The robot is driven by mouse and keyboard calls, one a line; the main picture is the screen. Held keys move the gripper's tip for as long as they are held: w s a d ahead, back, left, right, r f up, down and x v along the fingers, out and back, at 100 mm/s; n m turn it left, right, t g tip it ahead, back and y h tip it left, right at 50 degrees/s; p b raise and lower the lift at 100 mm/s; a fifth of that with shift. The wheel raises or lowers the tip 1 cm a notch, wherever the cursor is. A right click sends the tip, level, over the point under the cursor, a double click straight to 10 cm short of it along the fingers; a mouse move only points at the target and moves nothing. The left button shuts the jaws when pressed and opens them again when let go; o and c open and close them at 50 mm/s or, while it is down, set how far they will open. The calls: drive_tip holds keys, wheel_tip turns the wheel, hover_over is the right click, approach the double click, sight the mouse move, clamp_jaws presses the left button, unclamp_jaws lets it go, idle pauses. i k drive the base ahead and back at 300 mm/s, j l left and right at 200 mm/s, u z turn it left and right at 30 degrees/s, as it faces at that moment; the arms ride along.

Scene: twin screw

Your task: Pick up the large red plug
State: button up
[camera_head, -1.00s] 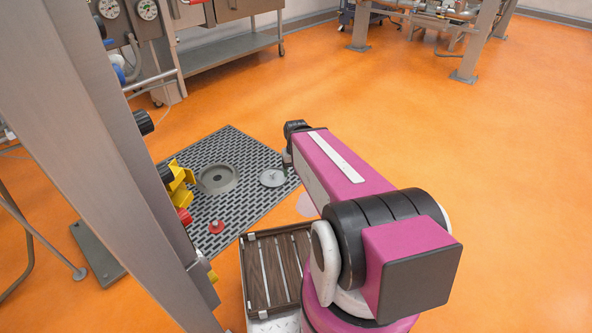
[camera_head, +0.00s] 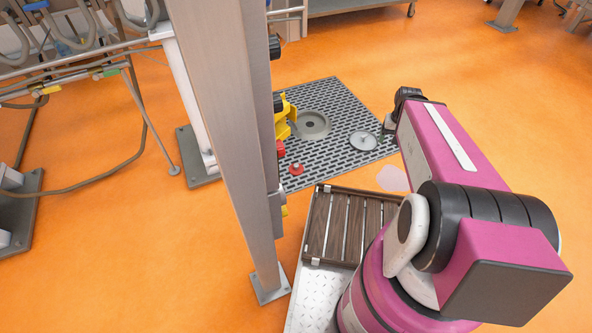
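A red plug (camera_head: 296,169) sits on the grey grated floor panel (camera_head: 345,97), near its front left edge, just right of the steel post. My arm reaches away from me on the right of the view. My gripper (camera_head: 388,128) is at the far end of the arm, beyond and to the right of the red plug, and apart from it. The gripper's fingers are small and mostly hidden by the arm, so their opening is not clear.
A tall steel post (camera_head: 228,130) stands left of the plug, with yellow brackets (camera_head: 284,113) on it. A grey ring (camera_head: 312,125) and a round metal disc (camera_head: 363,141) lie on the grating. A slatted wooden tray (camera_head: 340,225) is in front. Pipes fill the left.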

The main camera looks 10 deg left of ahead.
sight(296, 169)
drive_tip(key=u, duration=0.3)
drive_tip(key=i+l+u, duration=0.15)
drive_tip(key=l+u, duration=0.3)
drive_tip(key=i+l+u, duration=0.15)
drive_tip(key=l+u, duration=0.15)
drive_tip(key=u, duration=0.15)
drive_tip(key=i+l+u, duration=0.15)
drive_tip(key=l, duration=0.75)
drive_tip(key=l+u, duration=0.1)
drive_tip(key=l, duration=0.85)
drive_tip(key=i, duration=0.05)
